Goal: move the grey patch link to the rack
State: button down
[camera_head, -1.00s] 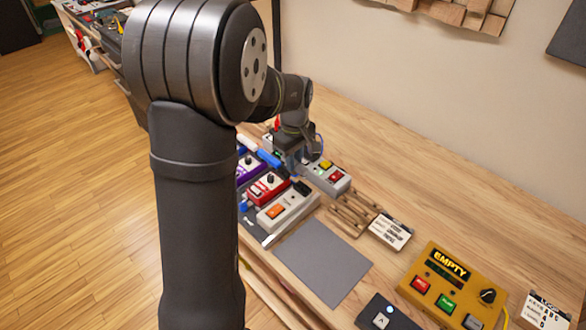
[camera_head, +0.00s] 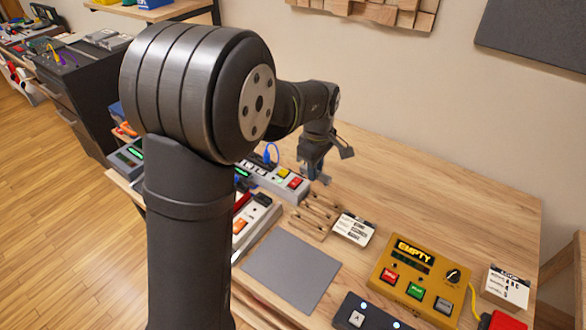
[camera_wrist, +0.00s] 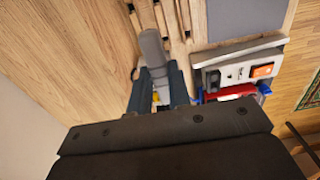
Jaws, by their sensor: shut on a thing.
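My gripper (camera_head: 316,173) is shut on the grey patch link (camera_wrist: 152,50), which sticks out beyond the fingertips in the wrist view. The gripper also shows there (camera_wrist: 159,88), with one finger on each side of the link. In the head view the link is small and mostly hidden by the fingers. The wooden rack (camera_head: 316,213) lies on the bench just below and in front of the gripper. In the wrist view its slats (camera_wrist: 172,18) are right beside the link's far end. I cannot tell the height of the link above the bench.
A yellow box (camera_head: 420,277) reads EMPTY. The bench behind the rack is clear.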

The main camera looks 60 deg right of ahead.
jog(key=s+d+f, duration=0.2)
jog(key=d+f, duration=0.1)
jog(key=d, duration=0.1)
send_over(326, 200)
jog(key=shift+f, duration=3.25)
jog(key=shift+f, duration=1.05)
jog(key=c, duration=0.9)
grip_release()
jog(key=shift+o, duration=0.2)
notch_tip(326, 200, up, 7)
dwell(0.6)
